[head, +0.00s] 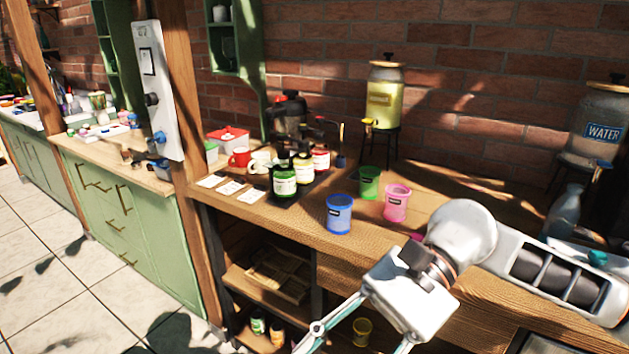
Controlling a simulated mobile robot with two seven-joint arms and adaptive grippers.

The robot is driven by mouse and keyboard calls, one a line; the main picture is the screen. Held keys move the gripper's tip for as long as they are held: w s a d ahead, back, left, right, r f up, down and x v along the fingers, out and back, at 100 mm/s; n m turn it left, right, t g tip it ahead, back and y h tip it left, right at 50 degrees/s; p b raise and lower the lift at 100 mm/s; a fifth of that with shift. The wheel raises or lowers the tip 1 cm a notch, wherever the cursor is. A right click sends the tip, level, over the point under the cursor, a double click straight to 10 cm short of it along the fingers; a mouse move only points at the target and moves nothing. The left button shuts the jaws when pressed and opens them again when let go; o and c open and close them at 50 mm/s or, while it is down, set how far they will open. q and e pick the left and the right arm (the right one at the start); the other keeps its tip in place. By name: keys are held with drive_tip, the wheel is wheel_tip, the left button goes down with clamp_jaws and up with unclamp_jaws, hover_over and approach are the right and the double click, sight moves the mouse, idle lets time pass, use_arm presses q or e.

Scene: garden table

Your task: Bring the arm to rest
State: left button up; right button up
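My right arm comes in from the right edge over the front of the wooden table (300,232). Its gripper (358,343) points down to the lower left, in front of the table's edge. Its finger links are spread wide apart; the fingertips are cut off by the bottom edge of the picture. I see nothing held between the links. My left arm and gripper are not in view.
A blue cup (339,214), a green cup (370,182) and a pink cup (397,203) stand near the arm. Labelled bottles (284,181) stand further left. A yellow dispenser (384,97) and a water dispenser (600,125) stand behind. Open floor lies left.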

drive_tip(key=w+a+r+m+y, duration=0.1)
drive_tip(key=a+r+m+y, duration=0.4)
drive_tip(key=m+y, duration=0.2)
drive_tip(key=w+d+f+m+t+y, duration=0.1)
drive_tip(key=w+d+m+t+y, duration=0.15)
drive_tip(key=w+m+t, duration=0.65)
drive_tip(key=w+d+f+m+t+y, duration=0.1)
drive_tip(key=w+m+t+y, duration=0.4)
drive_tip(key=m, duration=0.8)
drive_tip(key=w+d+f+m+t+h, duration=0.2)
drive_tip(key=d+f+m+t+h, duration=0.3)
drive_tip(key=f+m+h, duration=0.35)
drive_tip(key=w+d+f+m+t+h, duration=0.2)
drive_tip(key=d+f+m+t+h, duration=0.3)
drive_tip(key=f+m, duration=0.55)
drive_tip(key=s+d+f+m+g+h, duration=0.2)
drive_tip(key=s+d+f+m+h, duration=0.1)
drive_tip(key=f, duration=0.5)
drive_tip(key=s+d+f+m+g+h, duration=0.2)
drive_tip(key=s+d+f+m+h, duration=0.1)
drive_tip(key=s+f, duration=0.5)
drive_tip(key=s+d+f+m+g+h+p, duration=0.1)
drive_tip(key=s+d+f+m, duration=0.4)
drive_tip(key=f, duration=0.5)
drive_tip(key=shift+s+f+m+g+h, duration=0.2)
drive_tip(key=shift+m+g+h, duration=0.5)
drive_tip(key=shift+m+h, duration=0.35)
